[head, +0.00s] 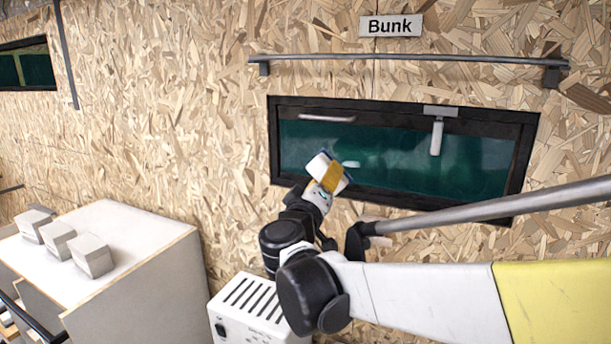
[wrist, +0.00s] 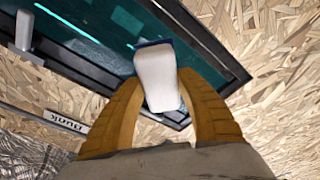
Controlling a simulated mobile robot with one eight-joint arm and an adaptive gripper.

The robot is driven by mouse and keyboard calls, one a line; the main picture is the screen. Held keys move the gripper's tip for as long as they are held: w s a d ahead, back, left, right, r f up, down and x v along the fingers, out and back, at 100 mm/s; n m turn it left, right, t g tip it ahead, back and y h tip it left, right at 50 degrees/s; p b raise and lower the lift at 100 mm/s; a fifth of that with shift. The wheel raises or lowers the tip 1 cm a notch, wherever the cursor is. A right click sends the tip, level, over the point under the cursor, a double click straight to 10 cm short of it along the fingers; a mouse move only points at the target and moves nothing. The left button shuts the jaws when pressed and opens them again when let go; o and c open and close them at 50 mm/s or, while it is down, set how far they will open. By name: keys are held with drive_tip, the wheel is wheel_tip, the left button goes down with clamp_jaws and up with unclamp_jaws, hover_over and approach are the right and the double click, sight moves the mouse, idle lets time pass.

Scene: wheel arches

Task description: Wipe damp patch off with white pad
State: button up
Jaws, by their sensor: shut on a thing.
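My gripper (head: 332,177) has yellow fingers closed on the sides of the white pad (head: 317,164). The wrist view shows the white pad (wrist: 157,78) between both fingers, with a dark blue edge at its far end. The pad is at the lower left part of the dark green window pane (head: 460,172) below the Bunk sign; I cannot tell whether it touches the glass. A faint paler area, perhaps the damp patch (head: 395,163), shows on the pane right of the pad. Its outline is unclear, and bright reflections lie nearby.
The black window frame (head: 530,140) surrounds the pane, with a pale handle (head: 436,138) hanging from its top. A grey rail (head: 410,58) runs above. A grey rod (head: 500,206) crosses at right. A white vented box (head: 250,305) and a cabinet with blocks (head: 140,235) stand below left.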

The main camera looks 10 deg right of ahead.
drive_tip(key=shift+w+d+f+b, duration=0.25)
drive_tip(key=shift+w+d, duration=0.3)
drive_tip(key=shift+w, duration=0.25)
drive_tip(key=shift+w+d+f+b, duration=0.2)
drive_tip(key=shift+w+d+b, duration=0.1)
drive_tip(key=shift+w+d, duration=0.4)
drive_tip(key=shift+w+d+f+b, duration=0.25)
drive_tip(key=shift+w+d, duration=0.15)
drive_tip(key=shift+w, duration=0.5)
drive_tip(key=shift+w+d, duration=0.4)
drive_tip(key=shift+w, duration=0.15)
drive_tip(key=shift+s+d, duration=0.6)
drive_tip(key=shift+d, duration=0.15)
drive_tip(key=shift+s+d, duration=0.55)
drive_tip(key=shift+d, duration=0.4)
drive_tip(key=shift+w+a, duration=0.1)
drive_tip(key=shift+w+a+b, duration=0.25)
drive_tip(key=shift+w+a, duration=0.35)
drive_tip(key=shift+a, duration=0.2)
drive_tip(key=shift+w+a+b, duration=0.2)
drive_tip(key=shift+w+a, duration=0.35)
drive_tip(key=shift+a, duration=0.25)
